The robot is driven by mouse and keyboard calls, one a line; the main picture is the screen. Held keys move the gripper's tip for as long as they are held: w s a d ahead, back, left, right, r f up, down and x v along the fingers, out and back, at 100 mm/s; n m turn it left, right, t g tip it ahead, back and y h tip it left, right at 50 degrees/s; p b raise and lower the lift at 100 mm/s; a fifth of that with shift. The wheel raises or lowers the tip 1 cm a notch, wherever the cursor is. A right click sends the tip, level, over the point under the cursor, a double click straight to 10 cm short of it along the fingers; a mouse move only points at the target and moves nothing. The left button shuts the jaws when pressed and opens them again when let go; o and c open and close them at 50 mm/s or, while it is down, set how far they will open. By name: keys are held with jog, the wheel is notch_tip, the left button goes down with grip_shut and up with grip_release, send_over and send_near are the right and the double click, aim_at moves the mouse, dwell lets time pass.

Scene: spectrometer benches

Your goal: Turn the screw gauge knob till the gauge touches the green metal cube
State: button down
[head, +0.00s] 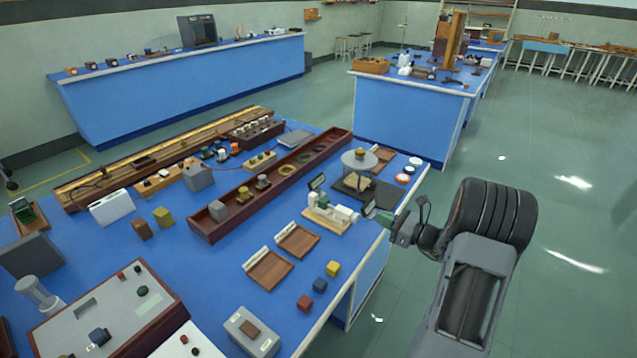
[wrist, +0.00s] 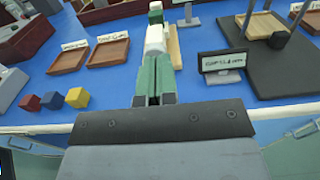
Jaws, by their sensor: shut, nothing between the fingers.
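The screw gauge (head: 342,214) is a pale device on a light wooden base (head: 318,221), near the right edge of the blue bench. The green metal cube (head: 324,201) sits between its white parts; it also shows at the top of the wrist view (wrist: 156,17). The white knob end (wrist: 156,40) of the gauge points toward my gripper. My gripper (head: 370,210) has green fingers, which show shut together in the wrist view (wrist: 154,66), in line with the knob. Whether the fingertips touch the knob, and any gap beside the cube, I cannot tell.
A dark platform (wrist: 285,70) and a small sign (wrist: 222,62) stand to the right in the wrist view. Two wooden trays (head: 268,270) and red, blue and yellow cubes (head: 304,303) lie nearby. Open floor (head: 560,220) lies right of the bench.

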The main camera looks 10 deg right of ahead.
aim_at(355, 218)
jog(key=shift+r, duration=0.1)
jog(key=m+p, duration=0.3)
jog(key=m, duration=0.1)
jog(key=m+p, duration=0.2)
jog(key=shift+a+f+p, duration=0.3)
jog(key=x, duration=0.3)
jog(key=shift+w+a, duration=0.7)
jog(key=shift+w+b, duration=0.1)
jog(key=shift+b, duration=0.2)
jog(key=shift+a+r, duration=0.1)
jog(key=shift+r, duration=0.1)
jog(key=shift+w+d+f+b, duration=0.15)
jog(key=shift+d+f+b, duration=0.15)
jog(key=shift+b, duration=0.3)
dwell(0.4)
